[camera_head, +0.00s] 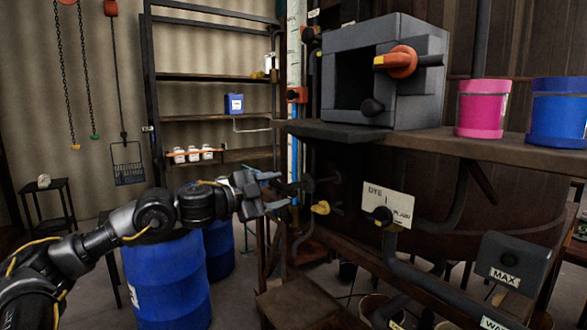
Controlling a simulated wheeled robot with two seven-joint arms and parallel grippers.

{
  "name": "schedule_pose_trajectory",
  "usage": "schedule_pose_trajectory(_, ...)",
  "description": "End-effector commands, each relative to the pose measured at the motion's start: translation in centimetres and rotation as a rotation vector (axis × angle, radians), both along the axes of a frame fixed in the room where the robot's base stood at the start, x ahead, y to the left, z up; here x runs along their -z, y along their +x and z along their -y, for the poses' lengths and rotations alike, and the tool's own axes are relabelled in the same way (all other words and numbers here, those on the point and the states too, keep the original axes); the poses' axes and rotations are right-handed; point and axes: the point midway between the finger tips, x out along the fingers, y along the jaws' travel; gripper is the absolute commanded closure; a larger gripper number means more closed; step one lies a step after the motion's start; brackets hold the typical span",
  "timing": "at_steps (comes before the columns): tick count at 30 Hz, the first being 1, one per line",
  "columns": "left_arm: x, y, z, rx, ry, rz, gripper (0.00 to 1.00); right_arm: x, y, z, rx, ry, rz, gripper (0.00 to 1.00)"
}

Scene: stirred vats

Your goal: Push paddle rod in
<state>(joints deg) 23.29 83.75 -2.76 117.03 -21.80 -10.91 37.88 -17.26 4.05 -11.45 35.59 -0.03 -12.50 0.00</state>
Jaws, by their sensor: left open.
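My left gripper (283,190) reaches in from the left at mid-height, its fingers pointing right and apart, with nothing seen between them. Just beyond its tips is a dark rod-like fitting (309,184) at the vat's left side; I cannot tell whether they touch. I cannot tell for sure which part is the paddle rod. A yellow handle (321,208) is just below and right of the fingertips. My right gripper is not in view.
A grey box (420,75) with an orange knob (398,62) stands on the shelf, beside pink (482,110) and blue (557,115) buckets. A DYE sign (388,203) and pipes are right of the gripper. Blue barrels (168,285) stand below my arm.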

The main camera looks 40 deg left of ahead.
Motion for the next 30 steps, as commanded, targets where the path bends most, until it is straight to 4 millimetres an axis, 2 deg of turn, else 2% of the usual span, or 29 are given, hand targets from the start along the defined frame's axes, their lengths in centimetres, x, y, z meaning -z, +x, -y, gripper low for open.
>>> schedule_pose_trajectory(1,-0.9,0.5,0.2,0.001,-0.006,0.001,0.47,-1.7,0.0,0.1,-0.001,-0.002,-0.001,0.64)
schedule_pose_trajectory(7,-0.7,3.0,1.1,0.003,-0.005,0.003,0.47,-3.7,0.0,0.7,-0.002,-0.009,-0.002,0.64)
schedule_pose_trajectory(15,-0.1,5.1,1.5,0.0,0.0,0.001,0.47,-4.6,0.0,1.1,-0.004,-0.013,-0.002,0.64)
schedule_pose_trajectory(24,0.1,5.3,1.6,-0.001,0.0,-0.001,0.47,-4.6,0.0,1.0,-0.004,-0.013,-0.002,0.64)
schedule_pose_trajectory(26,0.1,5.3,1.6,-0.001,0.0,-0.001,0.52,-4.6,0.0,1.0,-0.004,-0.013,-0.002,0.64)
schedule_pose_trajectory(30,0.1,5.3,1.6,-0.001,0.0,-0.001,0.7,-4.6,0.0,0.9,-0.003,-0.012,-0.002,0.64)
